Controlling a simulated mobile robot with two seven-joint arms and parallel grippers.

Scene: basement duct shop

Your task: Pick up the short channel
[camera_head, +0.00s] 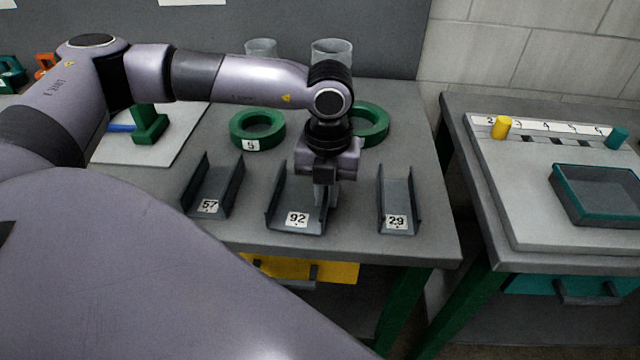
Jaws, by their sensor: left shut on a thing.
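Three grey U-shaped channels lie on the grey table: one labelled 57 (213,187) at left, one labelled 92 (289,199) in the middle and one labelled 29 (398,192) at right. I cannot tell surely from this view which is the short one. My left gripper (325,192) points down and is shut on the right side wall of the channel labelled 92. That channel appears to rest on the table still; the gripper hides part of its far right end. My right gripper is not in view.
Green rings (257,130) and (373,122) lie behind the channels, with clear cups (332,50) further back. A green block (149,125) stands on a white board at left. A second table at right holds a teal-rimmed tray (598,222) and yellow and teal pegs.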

